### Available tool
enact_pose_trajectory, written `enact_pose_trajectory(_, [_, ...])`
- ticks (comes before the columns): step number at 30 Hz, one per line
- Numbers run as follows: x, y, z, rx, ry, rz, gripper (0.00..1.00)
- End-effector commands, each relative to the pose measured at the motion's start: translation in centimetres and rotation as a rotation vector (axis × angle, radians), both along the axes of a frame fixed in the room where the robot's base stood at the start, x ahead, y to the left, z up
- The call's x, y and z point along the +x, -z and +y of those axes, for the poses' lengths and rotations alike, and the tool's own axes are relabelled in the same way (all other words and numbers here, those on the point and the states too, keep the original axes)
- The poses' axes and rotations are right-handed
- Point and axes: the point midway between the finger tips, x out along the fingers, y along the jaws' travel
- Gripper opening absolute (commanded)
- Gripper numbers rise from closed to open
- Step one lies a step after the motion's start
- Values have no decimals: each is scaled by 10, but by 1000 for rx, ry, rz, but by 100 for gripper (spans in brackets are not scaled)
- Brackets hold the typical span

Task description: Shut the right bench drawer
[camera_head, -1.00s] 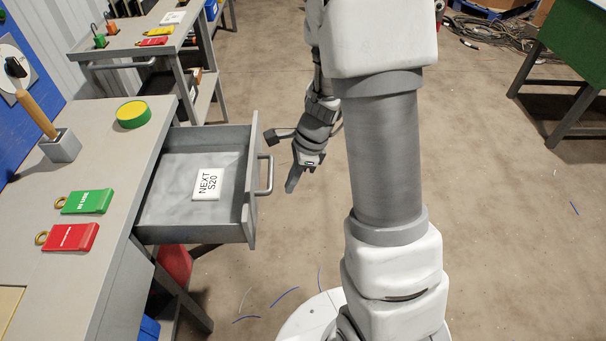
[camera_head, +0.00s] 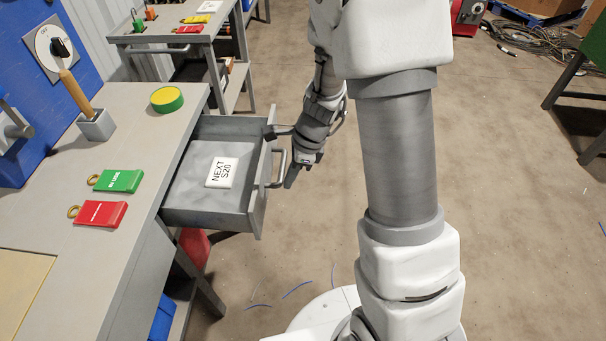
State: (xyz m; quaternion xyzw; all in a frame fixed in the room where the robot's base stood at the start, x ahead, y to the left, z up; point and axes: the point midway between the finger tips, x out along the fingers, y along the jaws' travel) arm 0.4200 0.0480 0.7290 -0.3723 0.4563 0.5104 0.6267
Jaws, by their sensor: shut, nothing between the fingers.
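The grey bench drawer (camera_head: 258,200) stands open, sticking out to the right from under the bench top (camera_head: 125,255). A white card (camera_head: 222,172) reading "NEXT S20" lies inside it. A bar handle (camera_head: 280,168) is on the drawer's front. My gripper (camera_head: 292,176) is shut and empty, pointing down just right of the handle, at the far half of the front. In the picture its fingers come close to the handle; I cannot tell whether they touch. A dark part of my wrist overlaps the front's far top corner.
On the bench are a green tag (camera_head: 120,181), a red tag (camera_head: 101,213), a yellow-green round tin (camera_head: 167,99) and a wooden-handled tool in a grey holder (camera_head: 96,127). Another bench (camera_head: 183,40) stands behind. The floor to the right is mostly open.

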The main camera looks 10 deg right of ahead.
Motion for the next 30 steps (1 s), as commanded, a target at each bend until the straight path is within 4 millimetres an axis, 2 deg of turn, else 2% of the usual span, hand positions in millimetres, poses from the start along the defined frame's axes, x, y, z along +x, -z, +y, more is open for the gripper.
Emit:
enact_pose_trajectory(1, [3, -4, 14, 2, -7, 2, 0])
enact_pose_trajectory(12, [31, -6, 104, 2, -8, 2, 0])
enact_pose_trajectory(18, [44, -4, 142, 1, -6, 2, 0])
enact_pose_trajectory(24, [53, -2, 166, 1, -3, 1, 0])
enact_pose_trajectory(30, [56, -1, 176, 1, -1, 0, 0])
